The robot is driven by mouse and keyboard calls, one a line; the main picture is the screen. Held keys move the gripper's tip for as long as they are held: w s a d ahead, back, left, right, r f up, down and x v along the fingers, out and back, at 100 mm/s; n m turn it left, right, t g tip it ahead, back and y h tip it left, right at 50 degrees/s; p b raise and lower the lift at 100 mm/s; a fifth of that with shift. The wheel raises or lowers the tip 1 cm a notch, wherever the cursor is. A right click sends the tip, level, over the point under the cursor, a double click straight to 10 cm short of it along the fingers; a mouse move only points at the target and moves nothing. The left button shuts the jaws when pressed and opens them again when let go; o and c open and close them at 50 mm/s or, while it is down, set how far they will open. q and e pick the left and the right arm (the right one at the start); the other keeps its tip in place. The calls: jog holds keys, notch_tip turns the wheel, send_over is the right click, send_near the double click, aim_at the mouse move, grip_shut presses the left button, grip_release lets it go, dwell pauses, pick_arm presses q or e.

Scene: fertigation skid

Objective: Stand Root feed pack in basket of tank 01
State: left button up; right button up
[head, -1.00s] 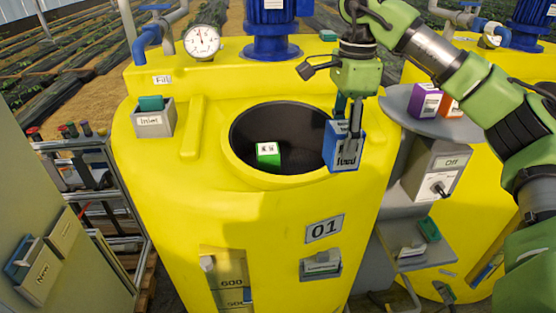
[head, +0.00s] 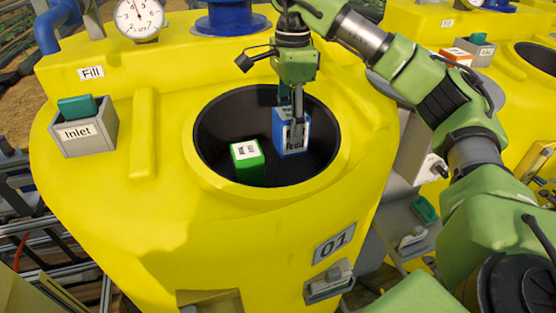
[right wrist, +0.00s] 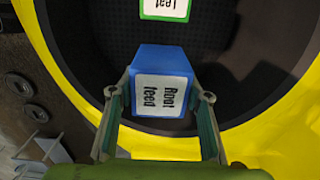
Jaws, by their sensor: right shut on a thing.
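The Root feed pack (head: 293,137) is a blue box with a white label. My right gripper (head: 292,120) is shut on it and holds it upright in the dark round opening of the yellow tank 01 (head: 120,215). In the right wrist view the pack (right wrist: 162,85) sits between the two fingers (right wrist: 160,100), its label reading "Root feed". The black basket (head: 225,115) fills the opening. Whether the pack's bottom touches the basket floor I cannot tell. My left gripper is not in view.
A green pack (head: 247,160) with a white label stands in the basket, left of the blue pack; it also shows in the right wrist view (right wrist: 165,8). The Inlet holder (head: 83,133) and a gauge (head: 138,18) are at the left. An orange-and-white pack (head: 456,56) is at the right.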

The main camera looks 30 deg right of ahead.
aim_at(289, 149)
notch_tip(289, 149, down, 3)
jog(key=shift+w+p, duration=0.15)
jog(key=shift+p, duration=0.35)
notch_tip(289, 149, down, 4)
jog(key=shift+r+p, duration=0.1)
jog(key=shift+p, duration=0.5)
jog(key=shift+f, duration=0.4)
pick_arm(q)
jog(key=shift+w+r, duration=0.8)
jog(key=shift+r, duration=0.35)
pick_arm(e)
jog(key=shift+f, duration=0.15)
jog(key=o, duration=1.5)
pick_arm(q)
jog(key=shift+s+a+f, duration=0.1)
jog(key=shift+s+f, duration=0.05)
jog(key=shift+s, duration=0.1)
